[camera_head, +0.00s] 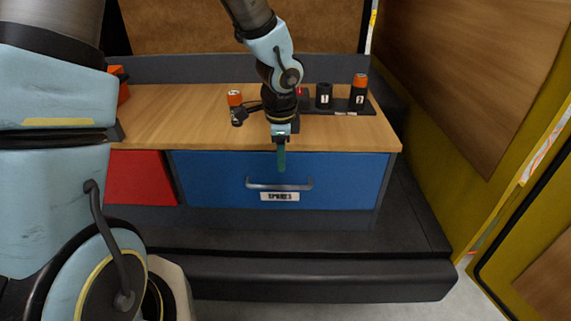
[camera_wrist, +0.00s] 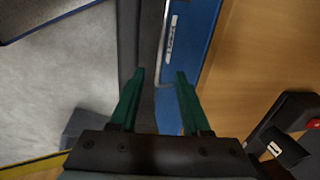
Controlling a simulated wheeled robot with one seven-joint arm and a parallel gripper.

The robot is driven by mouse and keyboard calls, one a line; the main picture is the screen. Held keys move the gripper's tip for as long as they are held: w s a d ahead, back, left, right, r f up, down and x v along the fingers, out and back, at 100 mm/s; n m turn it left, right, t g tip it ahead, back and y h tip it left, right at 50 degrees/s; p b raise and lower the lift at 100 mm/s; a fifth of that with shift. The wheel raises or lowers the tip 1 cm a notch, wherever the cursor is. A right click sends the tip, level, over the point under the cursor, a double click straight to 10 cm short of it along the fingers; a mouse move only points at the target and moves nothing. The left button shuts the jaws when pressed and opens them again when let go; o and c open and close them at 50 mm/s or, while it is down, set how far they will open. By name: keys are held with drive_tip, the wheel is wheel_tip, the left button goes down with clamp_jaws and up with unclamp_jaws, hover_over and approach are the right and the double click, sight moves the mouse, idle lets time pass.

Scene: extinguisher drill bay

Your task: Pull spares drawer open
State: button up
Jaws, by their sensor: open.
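The blue spares drawer (camera_head: 340,175) is in the front of the wood-topped bench in the head view, and it appears shut. Its silver bar handle (camera_head: 280,186) runs level across the front, above a white label reading SPARES (camera_head: 280,197). I cannot tell whether a finger touches the handle.
A red drawer front (camera_head: 140,178) is left of the blue one. On the benchtop (camera_head: 175,110) stand an orange-topped item (camera_head: 235,99) and a dark rack (camera_head: 350,108) with black cylinders, one orange-capped (camera_head: 359,88). A dark ledge (camera_head: 300,240) runs below the drawers. A yellow-framed panel (camera_head: 440,130) is at right.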

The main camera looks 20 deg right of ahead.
sight(285, 186)
drive_tip(key=f, duration=0.3)
drive_tip(key=w+d+f, duration=0.1)
drive_tip(key=f, duration=0.6)
drive_tip(key=shift+w+d+f+b, duration=0.35)
drive_tip(key=shift+w+d, duration=0.05)
drive_tip(key=shift+c, duration=0.3)
clamp_jaws()
idle(0.6)
